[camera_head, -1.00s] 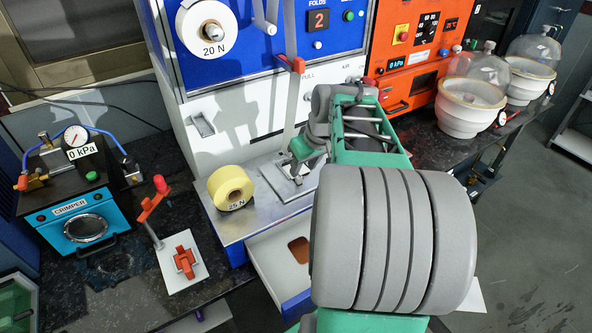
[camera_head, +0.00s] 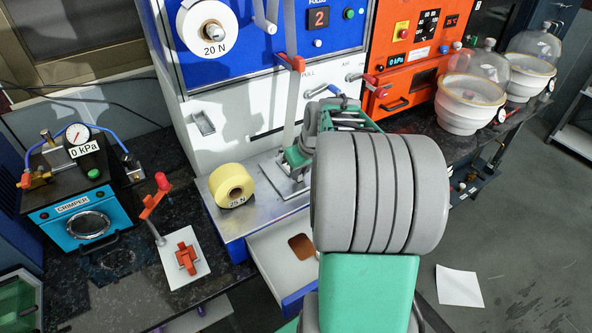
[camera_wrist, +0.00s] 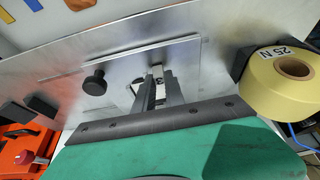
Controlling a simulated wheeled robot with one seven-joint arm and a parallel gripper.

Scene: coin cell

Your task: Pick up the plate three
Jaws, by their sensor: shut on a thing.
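A thin grey metal plate (camera_wrist: 185,55) lies under my gripper in the wrist view. A small pale piece with a dark mark (camera_wrist: 158,71) stands between my fingertips; I take it to be part of plate three, but the mark is too small to read surely. My gripper (camera_wrist: 157,82) is shut on it. In the head view the plate (camera_head: 275,171) shows at the metal ledge of the blue and white machine, with my gripper (camera_head: 298,163) over it. My own arm hides part of it. Whether it touches the ledge I cannot tell.
A yellow roll marked 25 N (camera_head: 232,184) stands close left of my gripper. An open white drawer (camera_head: 272,245) is below the ledge. A black knob (camera_wrist: 95,82) is near the plate. A red lever (camera_head: 291,62) hangs above. The orange unit (camera_head: 410,55) stands right.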

